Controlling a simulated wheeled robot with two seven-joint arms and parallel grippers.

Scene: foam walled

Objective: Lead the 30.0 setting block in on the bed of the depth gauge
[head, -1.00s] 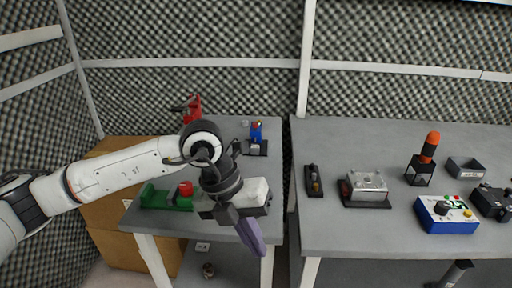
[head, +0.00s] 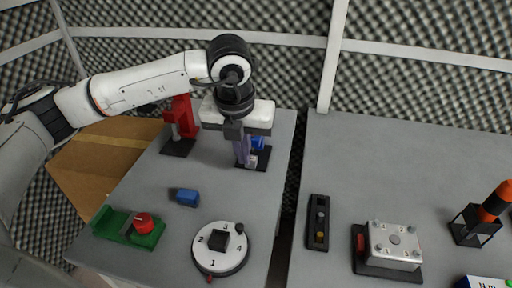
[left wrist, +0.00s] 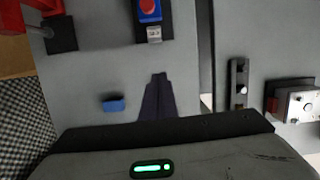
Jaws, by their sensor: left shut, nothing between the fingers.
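The depth gauge, which looks like a blue body with a red top on a black base (head: 265,163), stands at the back of the left table, partly hidden by my left arm in the head view. It also shows at the top of the left wrist view (left wrist: 150,11). A small silver block with a dark mark, probably the setting block (left wrist: 154,34), sits at the base's near end. Its marking is too small to read. My left gripper (head: 242,164) points down, shut and empty, close by the block. In the wrist view its fingertips stop short of the block. My right gripper is not seen.
A red stand (head: 182,118) is left of the gauge. A blue block (head: 185,196) lies mid-table. A green fixture with a red knob (head: 128,228) and a numbered dial (head: 221,247) stand nearer. A gap separates the right table, which holds a metal box (head: 393,243).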

